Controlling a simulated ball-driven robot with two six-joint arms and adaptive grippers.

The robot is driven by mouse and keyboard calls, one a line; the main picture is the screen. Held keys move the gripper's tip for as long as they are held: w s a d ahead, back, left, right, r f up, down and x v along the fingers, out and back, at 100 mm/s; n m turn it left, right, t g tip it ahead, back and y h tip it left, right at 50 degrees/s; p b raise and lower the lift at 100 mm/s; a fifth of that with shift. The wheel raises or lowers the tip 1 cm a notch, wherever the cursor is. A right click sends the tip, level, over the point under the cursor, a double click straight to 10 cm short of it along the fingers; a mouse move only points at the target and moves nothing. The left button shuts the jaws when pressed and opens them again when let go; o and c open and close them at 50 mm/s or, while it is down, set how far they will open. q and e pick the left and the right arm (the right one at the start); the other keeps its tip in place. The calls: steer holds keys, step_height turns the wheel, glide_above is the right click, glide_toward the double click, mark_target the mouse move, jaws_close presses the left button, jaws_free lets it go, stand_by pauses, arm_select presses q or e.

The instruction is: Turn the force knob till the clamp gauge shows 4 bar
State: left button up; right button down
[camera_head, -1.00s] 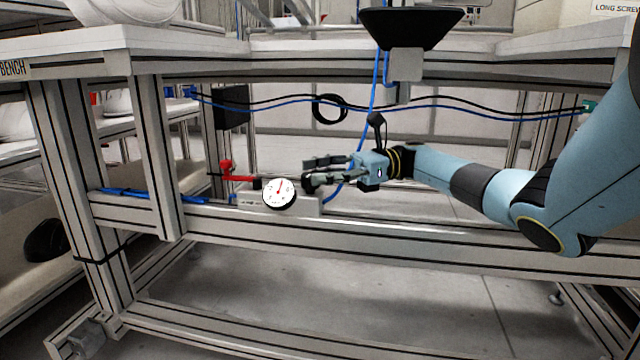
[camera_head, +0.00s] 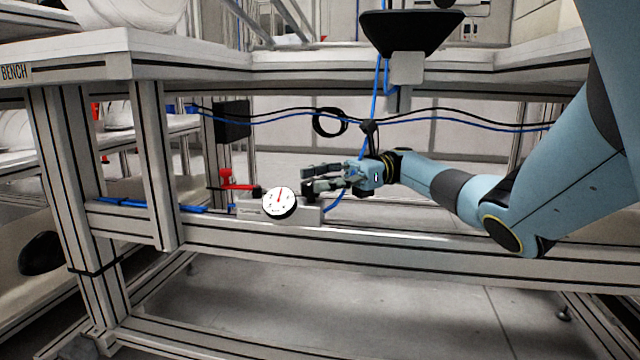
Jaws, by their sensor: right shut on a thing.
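The round white clamp gauge (camera_head: 279,205) with a red needle sits on the lower rail of the bench frame. Its needle points almost straight up; the numbers are too small to read for certain. Just right of it is the dark force knob (camera_head: 308,192) on a pale block (camera_head: 310,213). My right gripper (camera_head: 306,178) reaches in from the right, its fingers pointing left, and is shut on the knob. The fingers partly hide the knob. My left gripper is out of view.
A red lever (camera_head: 236,181) stands left of the gauge. Blue and black hoses hang behind, with a black coil (camera_head: 329,122). The space below the rail is clear.

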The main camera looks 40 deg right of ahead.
steer(key=c, duration=0.9)
jaws_free()
steer(key=shift+c, duration=0.2)
